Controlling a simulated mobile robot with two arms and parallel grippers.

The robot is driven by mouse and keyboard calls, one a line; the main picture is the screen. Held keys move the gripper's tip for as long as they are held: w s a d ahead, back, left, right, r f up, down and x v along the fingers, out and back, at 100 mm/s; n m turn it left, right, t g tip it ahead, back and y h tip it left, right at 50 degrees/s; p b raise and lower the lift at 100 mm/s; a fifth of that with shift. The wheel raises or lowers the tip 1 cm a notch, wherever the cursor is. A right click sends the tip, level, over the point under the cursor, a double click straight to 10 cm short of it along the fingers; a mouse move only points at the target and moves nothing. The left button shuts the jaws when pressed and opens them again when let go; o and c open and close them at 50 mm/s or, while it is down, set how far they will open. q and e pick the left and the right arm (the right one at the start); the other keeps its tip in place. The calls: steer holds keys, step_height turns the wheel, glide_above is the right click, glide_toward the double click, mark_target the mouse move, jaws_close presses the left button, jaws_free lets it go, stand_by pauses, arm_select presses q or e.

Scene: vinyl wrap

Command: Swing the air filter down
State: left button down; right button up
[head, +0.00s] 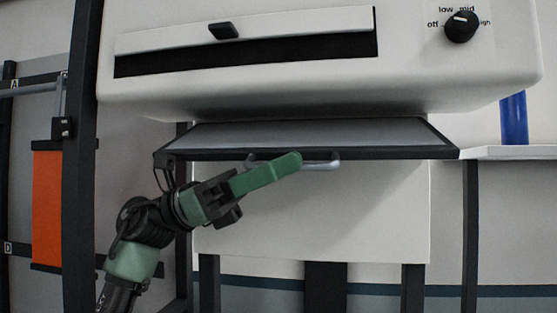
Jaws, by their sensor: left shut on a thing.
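The air filter (310,134) is a flat grey panel with a dark frame, just below the white machine housing (400,95). A grey bar handle (325,165) sits on the front edge of its frame. My left gripper (292,162) reaches in from the lower left, with its green fingers at the left part of the handle. It is shut on the handle, and the fingers hide that part of it. The panel looks roughly level, with its front edge a little apart from the housing. My right gripper is not in view.
The housing has a slot with a raised white flap (290,27) and a black dial (461,27). A blue cylinder (514,118) stands on a white shelf (505,153) at right. An orange panel (47,205) and dark posts stand at left. The space below the filter's front looks free.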

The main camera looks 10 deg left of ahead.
arm_select(q)
steer(key=shift+w+f+b, duration=0.35)
steer(key=shift+w+f, duration=0.1)
steer(key=shift+f, duration=0.35)
steer(key=shift+w+f+b, duration=0.3)
steer(key=shift+w+f, duration=0.1)
steer(key=shift+f, duration=0.35)
steer(key=c, duration=1.8)
jaws_free()
steer(key=shift+o, duration=0.2)
steer(key=b+v, duration=0.2)
steer(key=v, duration=0.5)
steer(key=shift+a+f, duration=0.2)
steer(key=shift+a, duration=0.15)
steer(key=shift+w, duration=0.15)
